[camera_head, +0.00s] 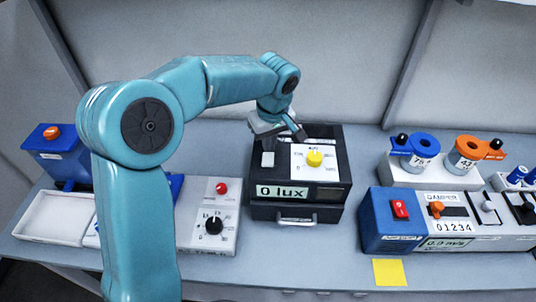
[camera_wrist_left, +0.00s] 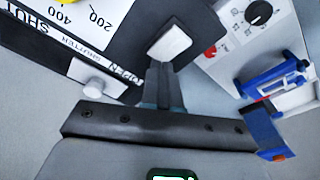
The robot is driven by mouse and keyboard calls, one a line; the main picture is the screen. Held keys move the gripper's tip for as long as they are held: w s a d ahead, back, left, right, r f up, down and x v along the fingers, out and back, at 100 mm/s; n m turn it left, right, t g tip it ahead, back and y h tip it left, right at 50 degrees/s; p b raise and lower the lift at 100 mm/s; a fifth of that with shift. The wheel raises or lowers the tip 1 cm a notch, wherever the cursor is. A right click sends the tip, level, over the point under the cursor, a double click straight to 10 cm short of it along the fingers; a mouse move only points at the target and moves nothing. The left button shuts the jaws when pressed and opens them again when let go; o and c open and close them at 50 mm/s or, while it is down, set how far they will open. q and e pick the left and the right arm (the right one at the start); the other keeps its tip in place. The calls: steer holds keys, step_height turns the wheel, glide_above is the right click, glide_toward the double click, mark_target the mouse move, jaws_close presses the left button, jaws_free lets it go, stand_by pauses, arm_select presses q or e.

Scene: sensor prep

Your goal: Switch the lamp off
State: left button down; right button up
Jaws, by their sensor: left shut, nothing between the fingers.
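A black box (camera_head: 262,207) with a "0 lux" display stands mid-table. On it are a yellow dial (camera_head: 314,158) on a white plate and a white block (camera_head: 267,159) to its left. That white block also shows in the left wrist view (camera_wrist_left: 170,42), just beyond my fingertips. A white slider knob (camera_wrist_left: 95,88) beside "SHUTTER" and "OPEN" lettering is left of the fingers there. My left gripper (camera_head: 300,133) is shut and empty over the box's back part; its fingers also show in the wrist view (camera_wrist_left: 162,90). No part is legibly marked as the lamp. My right gripper is out of view.
A grey panel (camera_head: 224,242) with a red button and black dial stands left of the box. A blue unit (camera_head: 376,228) with a red switch, a damper panel (camera_head: 470,243) and ring holders (camera_head: 430,178) stand to the right. A yellow note (camera_head: 389,272) lies in front.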

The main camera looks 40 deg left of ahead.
mark_target(268, 156)
arm_select(q)
step_height(268, 156, up, 5)
steer(key=p, duration=0.3)
stand_by(0.4)
steer(key=shift+s, duration=0.15)
